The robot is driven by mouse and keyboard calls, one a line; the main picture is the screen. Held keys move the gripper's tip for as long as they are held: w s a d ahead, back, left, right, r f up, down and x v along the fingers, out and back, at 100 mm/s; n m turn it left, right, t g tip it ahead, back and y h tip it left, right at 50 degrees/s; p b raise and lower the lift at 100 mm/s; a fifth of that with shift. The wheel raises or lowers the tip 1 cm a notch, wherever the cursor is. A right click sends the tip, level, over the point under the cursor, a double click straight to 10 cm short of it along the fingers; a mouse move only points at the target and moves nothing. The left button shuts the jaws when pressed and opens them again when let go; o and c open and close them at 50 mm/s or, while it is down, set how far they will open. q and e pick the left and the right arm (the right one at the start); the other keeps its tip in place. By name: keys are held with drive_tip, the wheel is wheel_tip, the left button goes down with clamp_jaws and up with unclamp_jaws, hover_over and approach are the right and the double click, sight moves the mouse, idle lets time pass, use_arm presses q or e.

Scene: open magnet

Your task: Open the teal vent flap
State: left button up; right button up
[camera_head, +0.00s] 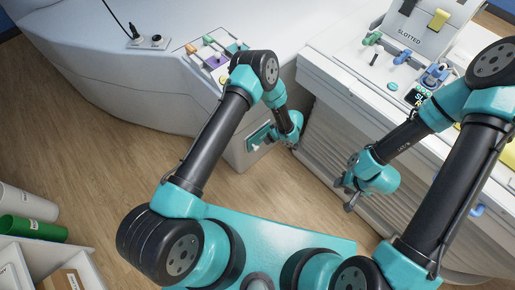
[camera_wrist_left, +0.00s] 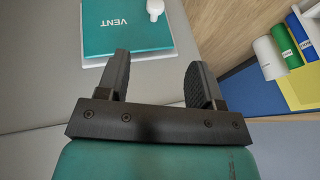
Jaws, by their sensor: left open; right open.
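The teal vent flap (camera_head: 259,135) sits in a pale frame low on the white housing. In the left wrist view the flap (camera_wrist_left: 122,27) carries the word VENT, upside down, and looks flat against its frame. A white knob (camera_wrist_left: 155,8) shows at its edge. My left gripper (camera_wrist_left: 160,65) is open and empty, its fingers short of the flap with a gap between. In the head view the left gripper (camera_head: 287,143) is just right of the flap, partly hidden by its own wrist. My right gripper (camera_head: 344,194) is open and empty, away from the flap.
A white bench (camera_head: 330,75) on the right carries blue and teal fittings and a SLOTTED panel (camera_head: 420,30). Small coloured blocks (camera_head: 212,55) lie on the housing top. A white bin (camera_head: 60,255) and green roll (camera_head: 32,229) stand lower left. Wood floor (camera_head: 110,165) is clear between.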

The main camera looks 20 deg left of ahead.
sight(258, 147)
use_arm(q)
drive_tip(key=shift+w+d, duration=0.15)
drive_tip(key=shift+w, duration=0.15)
drive_tip(key=x, duration=1.7)
drive_tip(key=shift+w+a+f, duration=0.15)
drive_tip(key=shift+w+a, duration=0.05)
drive_tip(key=shift+c, duration=0.3)
clamp_jaws()
